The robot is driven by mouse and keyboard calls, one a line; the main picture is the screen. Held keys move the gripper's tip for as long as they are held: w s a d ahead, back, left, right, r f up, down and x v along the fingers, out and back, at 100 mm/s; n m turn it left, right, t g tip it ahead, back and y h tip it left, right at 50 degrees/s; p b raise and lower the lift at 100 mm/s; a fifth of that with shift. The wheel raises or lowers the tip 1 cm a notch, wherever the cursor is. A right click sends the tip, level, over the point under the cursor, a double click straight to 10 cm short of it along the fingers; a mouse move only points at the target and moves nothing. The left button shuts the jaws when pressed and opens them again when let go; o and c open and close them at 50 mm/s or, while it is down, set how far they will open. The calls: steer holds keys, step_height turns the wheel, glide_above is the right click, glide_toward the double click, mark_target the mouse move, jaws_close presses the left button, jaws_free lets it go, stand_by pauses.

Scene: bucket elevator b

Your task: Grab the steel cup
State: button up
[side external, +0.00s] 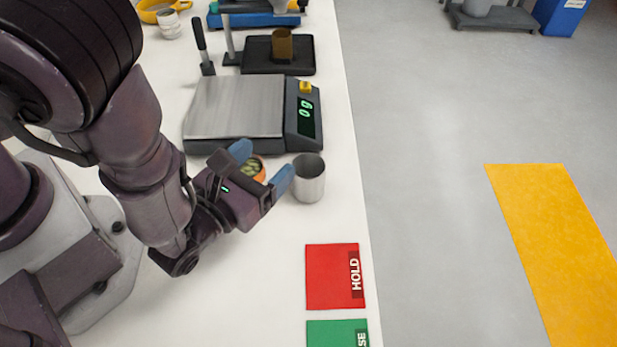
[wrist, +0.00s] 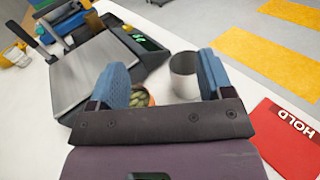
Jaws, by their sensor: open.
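The steel cup (side external: 309,178) is a plain grey metal cylinder, standing upright on the white table near its right edge. In the wrist view the cup (wrist: 184,75) shows beyond my blue fingers, close to the right one. My gripper (side external: 262,165) is open, with its two blue fingertips apart. It is just left of the cup in the side view. The cup is not held, and I cannot tell whether the right finger touches it. A small orange pot with a green plant (side external: 255,168) is partly hidden behind my fingers; it also shows low between them in the wrist view (wrist: 139,97).
A scale (side external: 235,107) reading 0g stands behind the gripper. A red HOLD mat (side external: 333,276) and a green mat (side external: 338,334) lie at the front. A black tray with a brown cup (side external: 282,45) is farther back. The table's right edge is close beside the steel cup.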

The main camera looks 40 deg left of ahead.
mark_target(297, 180)
steer(key=f, duration=0.2)
steer(key=d+f+h, duration=0.1)
steer(key=f, duration=0.1)
steer(key=d+f+h, duration=0.1)
steer(key=f, duration=0.2)
steer(key=shift+w+m+t, duration=0.2)
steer(key=shift+m+t, duration=0.1)
steer(key=shift+m, duration=0.1)
steer(key=shift+w+f, duration=0.1)
steer(key=shift+w, duration=0.85)
steer(key=shift+w+a, duration=0.2)
steer(key=shift+w, duration=2.65)
steer(key=c, duration=0.7)
